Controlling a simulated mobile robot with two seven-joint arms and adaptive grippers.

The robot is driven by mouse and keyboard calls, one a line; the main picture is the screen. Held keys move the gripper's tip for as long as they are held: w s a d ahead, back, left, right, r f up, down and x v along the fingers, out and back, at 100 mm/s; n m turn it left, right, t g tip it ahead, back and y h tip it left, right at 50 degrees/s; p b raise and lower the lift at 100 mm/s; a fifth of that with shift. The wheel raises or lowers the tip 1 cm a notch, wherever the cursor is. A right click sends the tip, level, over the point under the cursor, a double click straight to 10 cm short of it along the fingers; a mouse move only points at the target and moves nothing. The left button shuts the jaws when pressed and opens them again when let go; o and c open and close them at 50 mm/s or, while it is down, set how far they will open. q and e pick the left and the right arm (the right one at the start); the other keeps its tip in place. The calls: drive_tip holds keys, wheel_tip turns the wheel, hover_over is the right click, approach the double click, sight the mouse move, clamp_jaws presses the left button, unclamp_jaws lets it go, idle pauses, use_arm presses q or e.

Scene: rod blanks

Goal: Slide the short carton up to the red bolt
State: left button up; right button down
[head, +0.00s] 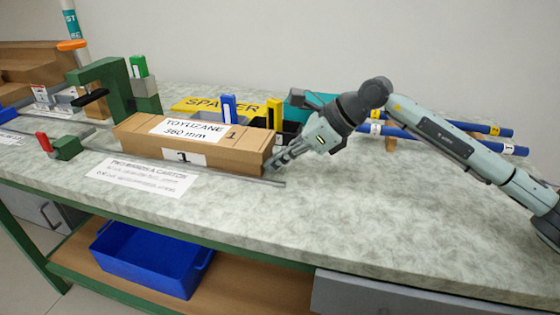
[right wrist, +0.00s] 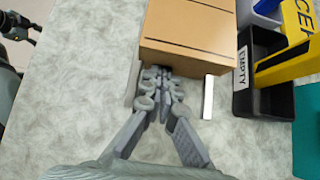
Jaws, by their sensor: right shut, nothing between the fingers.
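A brown carton (head: 191,147) labelled "TOYUZANE 360 mm" and "1" lies lengthwise on the bench beside a thin metal rail (head: 230,175). Its end also shows in the right wrist view (right wrist: 190,28). A red bolt (head: 44,141) sits with a green block (head: 67,148) left of the carton, with a gap between them. My right gripper (head: 270,164) is shut and empty at the carton's right end; its fingertips (right wrist: 155,72) are at or very near that end face. Contact is hard to tell. My left gripper is not in view.
Behind the carton are a yellow "SPACER" box (head: 205,104), a dark bin (right wrist: 265,92) marked "EMPTY" and upright blue (head: 229,108) and yellow (head: 274,113) pieces. A green clamp-like stand (head: 112,85) is at left. Blue rods (head: 470,127) lie at right. The front right bench is clear.

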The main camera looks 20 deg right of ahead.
sight(221, 152)
drive_tip(key=w+a, duration=0.2)
drive_tip(key=a, duration=0.1)
drive_tip(key=w+a+b, duration=0.1)
drive_tip(key=w+a, duration=0.1)
drive_tip(key=a, duration=0.2)
drive_tip(key=w+a, duration=0.3)
drive_tip(key=shift+a, duration=0.3)
use_arm(q)
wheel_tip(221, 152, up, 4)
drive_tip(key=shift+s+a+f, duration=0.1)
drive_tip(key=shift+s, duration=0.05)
drive_tip(key=shift+b, duration=0.3)
use_arm(e)
drive_tip(key=shift+d, duration=0.1)
